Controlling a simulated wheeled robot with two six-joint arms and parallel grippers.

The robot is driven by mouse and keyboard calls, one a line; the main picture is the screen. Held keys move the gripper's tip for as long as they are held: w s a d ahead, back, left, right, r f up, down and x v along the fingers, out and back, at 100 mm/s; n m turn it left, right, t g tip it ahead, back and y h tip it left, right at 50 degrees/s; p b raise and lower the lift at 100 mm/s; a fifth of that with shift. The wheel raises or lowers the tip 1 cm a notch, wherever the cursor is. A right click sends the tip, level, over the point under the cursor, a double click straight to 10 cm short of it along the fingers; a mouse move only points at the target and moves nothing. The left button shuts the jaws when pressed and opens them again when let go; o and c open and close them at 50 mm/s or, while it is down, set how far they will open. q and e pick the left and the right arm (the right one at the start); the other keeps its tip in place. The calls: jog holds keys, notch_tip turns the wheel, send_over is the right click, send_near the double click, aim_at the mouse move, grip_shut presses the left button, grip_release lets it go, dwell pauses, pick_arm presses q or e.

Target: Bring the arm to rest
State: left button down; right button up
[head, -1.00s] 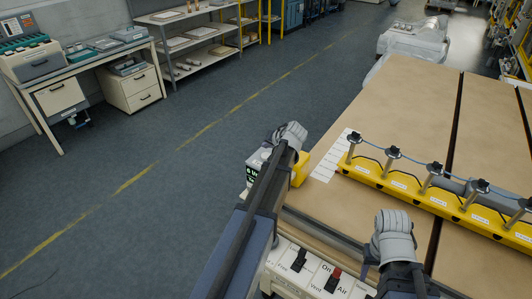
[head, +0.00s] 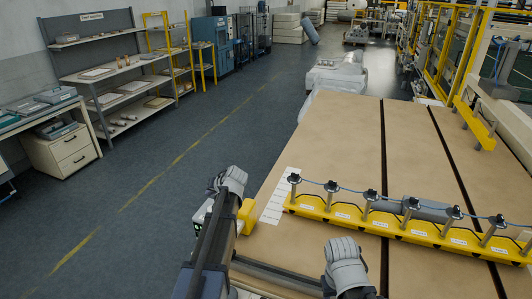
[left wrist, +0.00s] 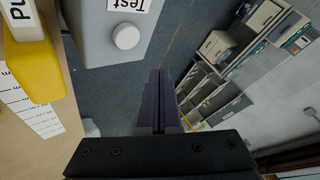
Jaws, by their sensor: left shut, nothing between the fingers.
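My left arm comes in from the lower left of the head view, over the near left corner of the table (head: 300,262). My left gripper (head: 214,222) is dark and lies in front of a white box and a yellow block. In the left wrist view its two fingers (left wrist: 160,80) are shut together with nothing between them. They are apart from the grey box (left wrist: 95,30) labelled "Test". My right arm shows only as a grey joint (head: 346,265) at the bottom; its gripper is not visible.
A yellow block (head: 246,216) and a white ruled strip (head: 278,197) are at the table's left edge. A yellow bar (head: 400,227) with several posts crosses the table. Shelves (head: 115,95) stand left. The floor (head: 170,150) between is clear.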

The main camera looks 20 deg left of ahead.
pick_arm(q)
jog(key=s+d+f+m+g+h, duration=0.15)
jog(key=s+d, duration=0.25)
jog(key=d, duration=0.4)
jog(key=s+d+f+m+h+b, duration=0.1)
jog(key=s+d+f, duration=0.1)
jog(key=s+d, duration=0.35)
jog(key=s+d+f+m+h, duration=0.1)
jog(key=s+d+f+h, duration=0.15)
jog(key=d, duration=0.65)
jog(key=s+d+f+m+g+h, duration=0.1)
jog(key=s+d+f+m+g, duration=0.1)
jog(key=s+d, duration=1.1)
jog(key=shift+s+d+m+g+h, duration=0.4)
jog(key=shift+s+m+g, duration=0.15)
jog(key=shift+s+m, duration=0.25)
